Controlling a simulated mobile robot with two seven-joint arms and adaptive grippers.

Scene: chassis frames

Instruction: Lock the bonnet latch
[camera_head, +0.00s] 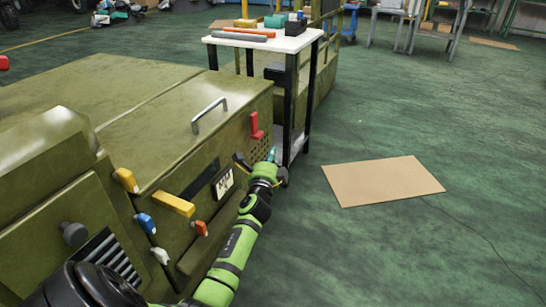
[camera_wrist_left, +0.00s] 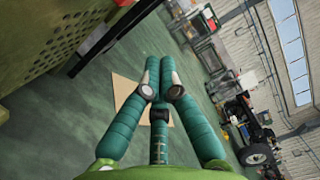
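The olive-green bonnet (camera_head: 165,125) with a metal bar handle (camera_head: 209,112) lies down flat on the chassis in the head view. A red lever (camera_head: 255,126) stands upright on the side panel by the bonnet's right end; it may be the latch, but no label shows. My left gripper (camera_head: 271,155) is just below and right of this lever, apart from it. In the left wrist view, its teal fingers (camera_wrist_left: 159,62) come close together with nothing seen between them. My right gripper is not in view.
A white-topped table (camera_head: 285,45) with black legs stands close beyond my left gripper. A cardboard sheet (camera_head: 382,181) lies on the green floor; floor to the right is open.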

